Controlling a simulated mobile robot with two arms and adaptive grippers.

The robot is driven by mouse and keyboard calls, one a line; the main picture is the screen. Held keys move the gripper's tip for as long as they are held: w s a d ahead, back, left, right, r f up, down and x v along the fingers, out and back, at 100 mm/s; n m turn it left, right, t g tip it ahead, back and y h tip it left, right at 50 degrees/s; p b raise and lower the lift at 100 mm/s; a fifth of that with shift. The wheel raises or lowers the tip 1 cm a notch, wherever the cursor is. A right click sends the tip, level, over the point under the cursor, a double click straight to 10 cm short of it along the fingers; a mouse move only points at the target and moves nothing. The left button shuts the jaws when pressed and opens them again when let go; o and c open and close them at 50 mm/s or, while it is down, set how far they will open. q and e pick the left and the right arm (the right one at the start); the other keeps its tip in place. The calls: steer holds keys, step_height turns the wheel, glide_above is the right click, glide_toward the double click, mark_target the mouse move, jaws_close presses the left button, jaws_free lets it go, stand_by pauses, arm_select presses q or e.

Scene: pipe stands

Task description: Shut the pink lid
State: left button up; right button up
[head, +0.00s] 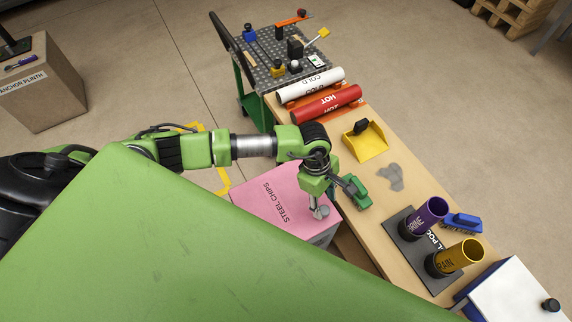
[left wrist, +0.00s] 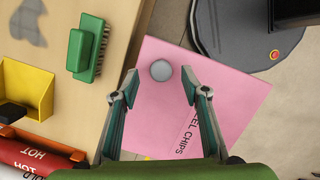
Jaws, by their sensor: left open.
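The pink lid (head: 268,203), marked "STEEL CHIPS", lies flat over a grey box (head: 324,242) beside the long bench in the head view. It also fills the middle of the left wrist view (left wrist: 222,95). A round grey knob (left wrist: 161,70) stands on the lid. My left gripper (left wrist: 160,81) is open, pointing down over the lid, with the knob showing between and just beyond its fingertips. I cannot tell whether the fingers touch the knob. In the head view the gripper hides part of the lid's right side. My right gripper is not in view.
A green brush (left wrist: 88,48) lies on the bench (head: 372,218) close beside the lid. Floor is clear beyond the bench.

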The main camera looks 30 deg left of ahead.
arm_select(q)
steer(key=shift+r+p, duration=1.3)
steer(key=shift+r, duration=1)
